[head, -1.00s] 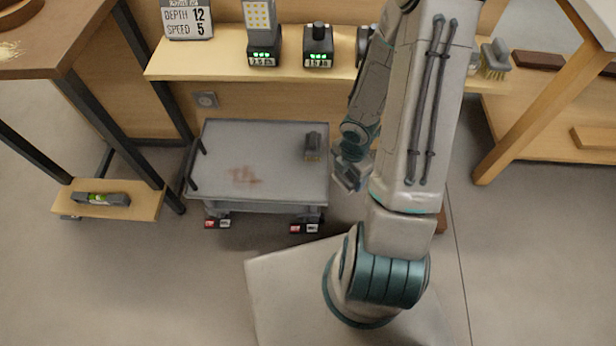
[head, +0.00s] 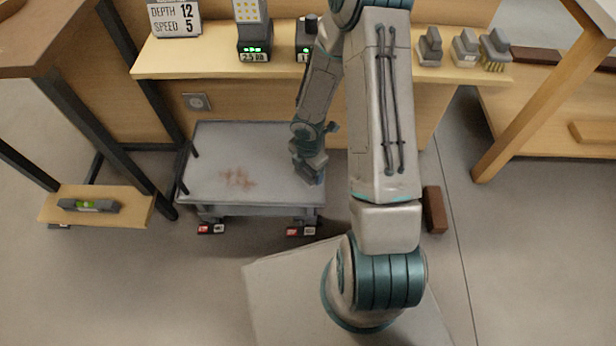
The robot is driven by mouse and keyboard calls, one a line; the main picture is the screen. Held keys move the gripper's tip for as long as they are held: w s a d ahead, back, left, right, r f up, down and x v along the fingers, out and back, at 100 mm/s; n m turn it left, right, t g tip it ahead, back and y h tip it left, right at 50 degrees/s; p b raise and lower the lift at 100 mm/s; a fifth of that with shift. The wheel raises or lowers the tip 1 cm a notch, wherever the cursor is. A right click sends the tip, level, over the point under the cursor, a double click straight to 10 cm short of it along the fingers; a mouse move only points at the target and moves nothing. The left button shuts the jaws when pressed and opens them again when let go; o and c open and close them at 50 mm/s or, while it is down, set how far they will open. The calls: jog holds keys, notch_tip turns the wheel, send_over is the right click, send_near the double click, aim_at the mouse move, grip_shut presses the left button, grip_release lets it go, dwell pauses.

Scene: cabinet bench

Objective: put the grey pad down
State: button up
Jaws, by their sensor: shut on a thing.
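My gripper (head: 308,164) is over the right part of the grey cart top (head: 215,180), close to its right edge. It is shut on a small grey block, which looks like the grey pad (head: 314,176). The pad is small in view and partly covered by the fingers. I cannot tell whether it touches the cart top.
The cart top has a reddish-brown stain (head: 238,179); its left and middle are free of objects. Behind it, a wooden shelf (head: 200,62) holds devices with green displays and several grey-handled tools, including a brush (head: 494,50). A brown block (head: 434,210) lies on the floor at right.

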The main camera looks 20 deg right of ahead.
aim_at(308, 177)
jog(key=shift+f+b, duration=1.4)
jog(key=shift+f, duration=0.55)
jog(key=shift+f, duration=0.2)
jog(key=o, duration=0.7)
jog(key=shift+c, duration=0.2)
jog(key=shift+r, duration=0.1)
